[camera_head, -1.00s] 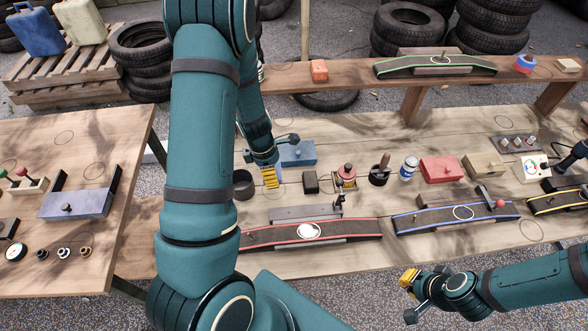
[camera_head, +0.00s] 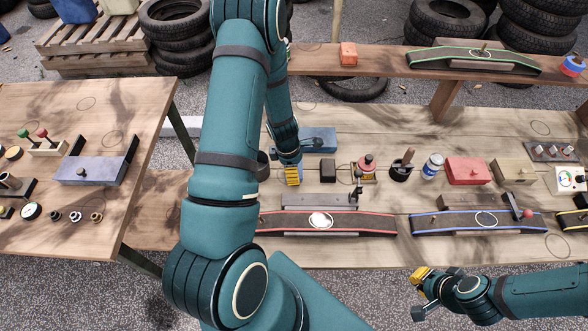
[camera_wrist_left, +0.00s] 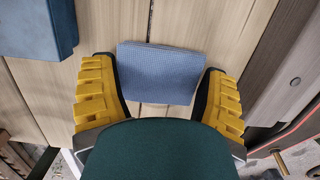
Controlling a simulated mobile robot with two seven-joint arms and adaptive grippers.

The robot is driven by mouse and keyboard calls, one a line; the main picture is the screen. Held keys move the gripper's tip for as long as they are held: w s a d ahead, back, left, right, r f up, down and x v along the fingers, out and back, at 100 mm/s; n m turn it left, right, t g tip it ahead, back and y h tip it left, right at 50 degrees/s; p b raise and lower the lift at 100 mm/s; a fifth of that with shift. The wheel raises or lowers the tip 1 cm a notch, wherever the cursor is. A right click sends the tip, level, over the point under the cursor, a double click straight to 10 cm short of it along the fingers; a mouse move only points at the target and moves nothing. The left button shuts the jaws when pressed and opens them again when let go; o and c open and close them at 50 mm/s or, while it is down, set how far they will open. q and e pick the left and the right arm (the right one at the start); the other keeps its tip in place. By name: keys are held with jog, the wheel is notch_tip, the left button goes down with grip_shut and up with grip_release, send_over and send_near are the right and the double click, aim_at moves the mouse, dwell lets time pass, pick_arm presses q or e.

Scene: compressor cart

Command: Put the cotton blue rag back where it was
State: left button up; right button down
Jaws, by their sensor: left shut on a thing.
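The blue rag (camera_wrist_left: 160,72) is a flat, folded, finely checked cloth in the left wrist view. It lies between the two yellow-padded fingers of my left gripper (camera_wrist_left: 160,92), which is shut on it. Wooden planks show behind it; I cannot tell whether it touches them. In the head view my left gripper (camera_head: 291,175) is over the workbench (camera_head: 370,255), in front of a blue box (camera_head: 320,138); the rag is not discernible there. My right gripper (camera_head: 418,283) is off the bench's front edge, with no object visible in it; its opening is unclear.
The blue box also shows in the left wrist view (camera_wrist_left: 36,28). A dark block (camera_head: 328,170) stands right of my left gripper, and a red-edged belt stand (camera_head: 365,222) lies in front. A side table (camera_head: 130,150) is at left. A raised shelf (camera_head: 385,62) runs behind.

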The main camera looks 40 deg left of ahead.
pick_arm(q)
jog(key=shift+f, duration=0.1)
jog(key=o, duration=1)
notch_tip(320, 180, up, 12)
jog(key=s+a+p, duration=0.1)
jog(key=p, duration=0.2)
jog(key=shift+a, duration=0.2)
jog(key=shift+s, duration=0.1)
